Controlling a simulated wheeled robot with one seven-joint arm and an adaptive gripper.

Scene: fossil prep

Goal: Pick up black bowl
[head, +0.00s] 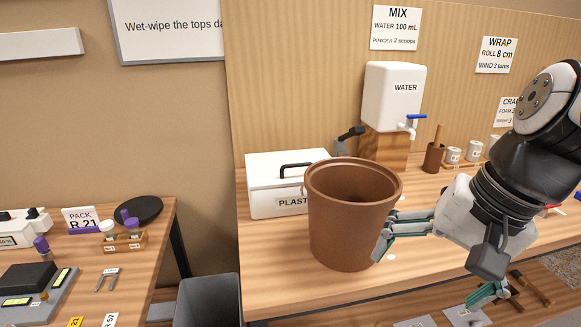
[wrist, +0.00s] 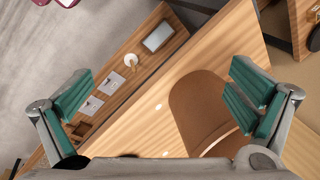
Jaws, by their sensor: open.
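My gripper (head: 432,270) is open at the right, over the front edge of the main bench and far from that dish. One finger overlaps the lower right side of a large brown pot (head: 345,225); contact is unclear. In the wrist view, my gripper (wrist: 160,85) has spread fingers with nothing between them, and the brown pot (wrist: 203,105) shows behind the right finger.
A white lidded box (head: 265,190) stands behind the pot. A white water tank (head: 393,95) sits on a wooden block at the back. A small rack with vials (head: 124,241) stands in front of the black dish. A grey bin (head: 208,300) fills the gap between tables.

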